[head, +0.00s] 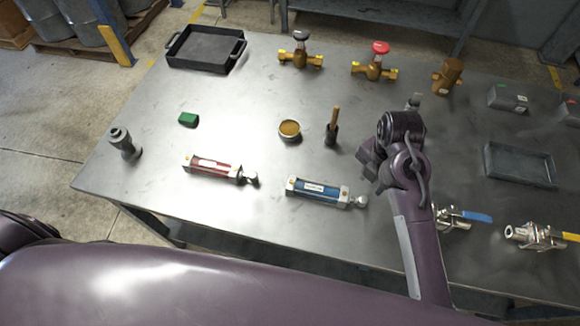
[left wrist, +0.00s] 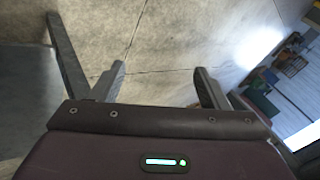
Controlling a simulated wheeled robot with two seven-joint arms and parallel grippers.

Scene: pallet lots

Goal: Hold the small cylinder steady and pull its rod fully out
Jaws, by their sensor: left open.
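A cylinder with a red body (head: 212,168) lies on the table, its silver rod end (head: 251,179) at the right, close to the body. A slightly longer-looking cylinder with a blue body (head: 318,191) lies to its right, with its rod end (head: 361,202) also at the right. My right gripper (head: 366,163) hangs above the table, up and right of the blue cylinder, apart from both; its finger gap is not clear. My left gripper shows in the left wrist view (left wrist: 160,86), open and empty over the floor, away from the cylinders.
Brass valves stand behind; ball valves (head: 535,236) lie at right. The table around the red cylinder is clear.

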